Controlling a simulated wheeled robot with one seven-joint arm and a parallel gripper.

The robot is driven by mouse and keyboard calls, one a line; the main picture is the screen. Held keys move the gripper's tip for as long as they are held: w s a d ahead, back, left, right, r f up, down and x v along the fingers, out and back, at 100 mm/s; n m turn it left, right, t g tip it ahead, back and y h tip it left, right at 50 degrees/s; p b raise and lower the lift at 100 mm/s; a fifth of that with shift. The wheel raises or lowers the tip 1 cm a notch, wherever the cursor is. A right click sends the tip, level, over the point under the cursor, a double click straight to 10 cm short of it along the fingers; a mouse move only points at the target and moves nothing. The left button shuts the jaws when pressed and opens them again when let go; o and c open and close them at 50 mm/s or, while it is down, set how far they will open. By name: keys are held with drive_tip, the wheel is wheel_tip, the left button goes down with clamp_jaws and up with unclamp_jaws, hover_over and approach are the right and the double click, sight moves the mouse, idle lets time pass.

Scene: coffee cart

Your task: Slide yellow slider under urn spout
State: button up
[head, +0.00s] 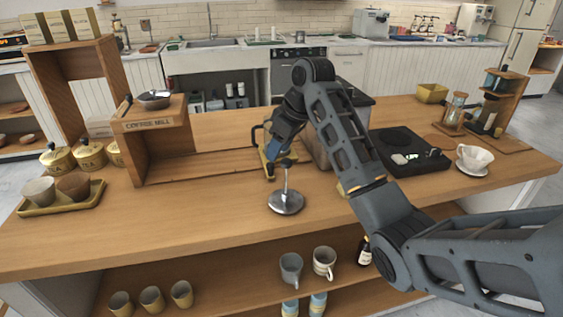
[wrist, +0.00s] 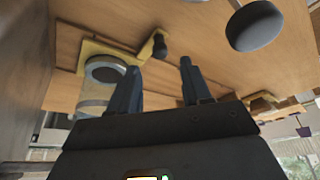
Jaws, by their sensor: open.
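The yellow slider (head: 265,163) lies on the wooden counter, left of the dark-topped wooden box and partly hidden by my gripper. A dark knob (wrist: 160,46) stands at one end of the slider, which shows as a yellow plate (wrist: 93,48) in the wrist view. A grey cylindrical vessel (wrist: 100,85) stands on the plate, partly behind a finger. My gripper (head: 273,150) is over the slider; its fingers (wrist: 160,66) are apart, with the knob seen just beyond the gap. I see no clear grip or contact. I cannot make out an urn spout.
A metal stand with a round base (head: 286,203) is close in front of the slider. A black tray (head: 405,155) lies right of my arm. A cup tray (head: 62,208) sits far left.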

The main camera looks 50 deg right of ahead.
sight(272, 164)
drive_tip(key=x, duration=0.7)
drive_tip(key=shift+f, duration=0.15)
drive_tip(key=shift+c, duration=0.5)
clamp_jaws()
